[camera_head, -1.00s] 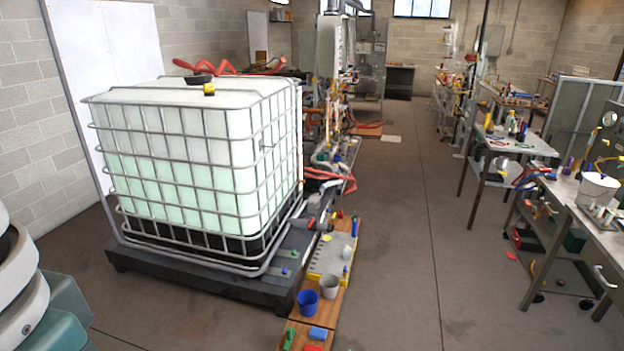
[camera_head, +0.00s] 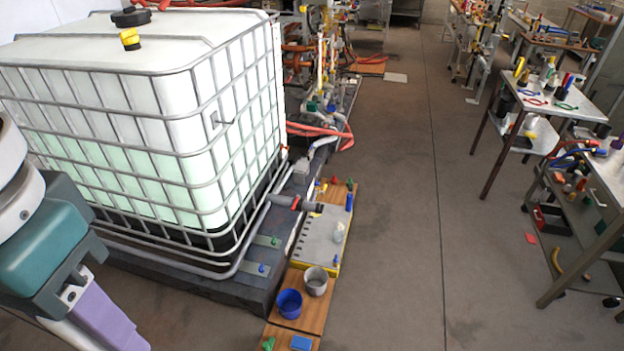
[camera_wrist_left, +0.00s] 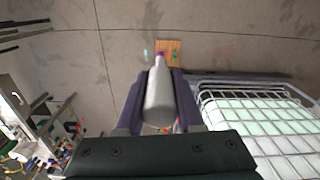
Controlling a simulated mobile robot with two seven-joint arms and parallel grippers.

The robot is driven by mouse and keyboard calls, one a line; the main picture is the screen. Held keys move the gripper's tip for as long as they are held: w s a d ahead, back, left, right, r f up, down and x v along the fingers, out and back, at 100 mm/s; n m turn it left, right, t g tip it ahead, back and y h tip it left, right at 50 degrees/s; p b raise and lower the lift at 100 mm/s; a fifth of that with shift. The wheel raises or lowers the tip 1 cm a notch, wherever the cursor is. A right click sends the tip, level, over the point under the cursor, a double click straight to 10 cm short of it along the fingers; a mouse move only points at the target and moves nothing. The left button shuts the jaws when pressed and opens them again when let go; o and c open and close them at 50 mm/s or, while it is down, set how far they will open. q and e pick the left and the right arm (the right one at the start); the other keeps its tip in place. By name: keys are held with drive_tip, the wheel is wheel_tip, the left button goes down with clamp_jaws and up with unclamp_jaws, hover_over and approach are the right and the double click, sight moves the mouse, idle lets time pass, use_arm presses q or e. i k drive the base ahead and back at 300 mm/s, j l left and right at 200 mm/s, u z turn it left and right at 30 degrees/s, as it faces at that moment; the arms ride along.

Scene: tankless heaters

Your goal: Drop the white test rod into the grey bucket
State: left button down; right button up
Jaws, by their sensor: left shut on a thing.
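The grey bucket (camera_head: 315,288) stands upright on the low wooden boards, right beside a blue bucket (camera_head: 289,306). In the head view, part of my left gripper shows at the lower left, well left of the grey bucket; the rod is not visible there. My right gripper is in neither view.
A large caged white tank (camera_head: 150,130) on a dark pallet stands between my left arm and the buckets. A grey tray (camera_head: 320,240) with small items lies behind the buckets. Open floor (camera_head: 400,230) lies to the right, with cluttered work tables (camera_head: 550,100) beyond.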

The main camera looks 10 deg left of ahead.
sight(317, 283)
drive_tip(key=i, duration=1.85)
drive_tip(key=i+u, duration=0.2)
drive_tip(key=i, duration=0.25)
drive_tip(key=i+l+u, duration=0.25)
drive_tip(key=i, duration=0.15)
drive_tip(key=j, duration=0.1)
